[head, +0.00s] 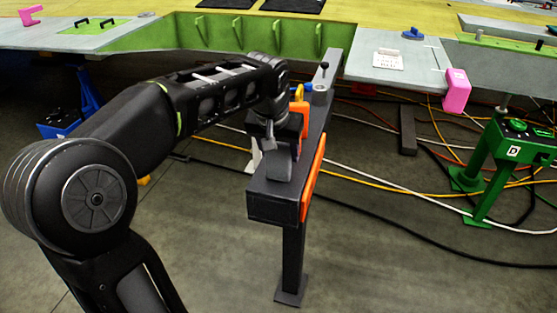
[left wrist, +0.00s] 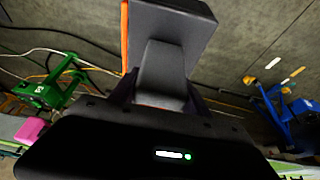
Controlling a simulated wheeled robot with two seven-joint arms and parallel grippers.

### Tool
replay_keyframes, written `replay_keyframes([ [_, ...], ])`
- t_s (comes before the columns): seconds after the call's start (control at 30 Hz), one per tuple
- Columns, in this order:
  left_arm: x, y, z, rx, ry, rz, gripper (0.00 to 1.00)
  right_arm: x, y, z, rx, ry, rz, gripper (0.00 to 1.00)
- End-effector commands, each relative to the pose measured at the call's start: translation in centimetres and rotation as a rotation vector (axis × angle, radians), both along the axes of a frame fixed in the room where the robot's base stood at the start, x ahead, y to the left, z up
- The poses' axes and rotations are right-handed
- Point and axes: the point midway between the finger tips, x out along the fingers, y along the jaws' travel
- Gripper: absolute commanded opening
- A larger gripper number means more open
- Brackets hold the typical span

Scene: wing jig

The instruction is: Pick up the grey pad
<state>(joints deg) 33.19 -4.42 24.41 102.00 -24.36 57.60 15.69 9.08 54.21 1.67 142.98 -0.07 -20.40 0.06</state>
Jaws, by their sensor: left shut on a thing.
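The grey pad (head: 279,166) is a small grey block at the near end of a dark grey beam (head: 262,205) with an orange side strip. My left gripper (head: 284,142) reaches in from the left above the beam and is shut on the pad. In the left wrist view the pad (left wrist: 164,72) stands between the dark fingers, with the beam end (left wrist: 172,22) beyond it. I cannot tell whether the pad still touches the beam. My right gripper is not in view.
The beam stands on a post (head: 291,262). A grey and green wing structure (head: 260,42) spans the back, with a pink block (head: 456,90) at its edge. A green stand (head: 487,165) is at the right. Cables cross the floor; the front right floor is clear.

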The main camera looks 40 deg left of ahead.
Motion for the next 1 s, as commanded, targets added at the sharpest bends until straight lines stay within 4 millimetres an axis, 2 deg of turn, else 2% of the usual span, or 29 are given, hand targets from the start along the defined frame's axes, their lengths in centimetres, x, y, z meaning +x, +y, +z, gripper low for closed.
replay_keyframes([
  [0.07,0.0,0.0,0.0,0.0,0.0,0.0,0.41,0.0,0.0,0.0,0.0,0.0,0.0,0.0],
  [0.4,0.0,0.0,0.0,0.0,0.0,0.0,0.13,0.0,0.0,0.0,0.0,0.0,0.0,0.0],
  [0.77,0.1,0.0,0.7,0.001,-0.002,0.0,0.12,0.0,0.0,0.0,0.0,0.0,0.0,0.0],
  [0.87,0.1,0.0,1.9,0.0,-0.003,0.0,0.12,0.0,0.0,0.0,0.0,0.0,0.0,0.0],
  [1.0,0.1,0.0,4.5,0.001,-0.005,0.0,0.12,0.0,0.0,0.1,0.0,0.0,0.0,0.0],
])
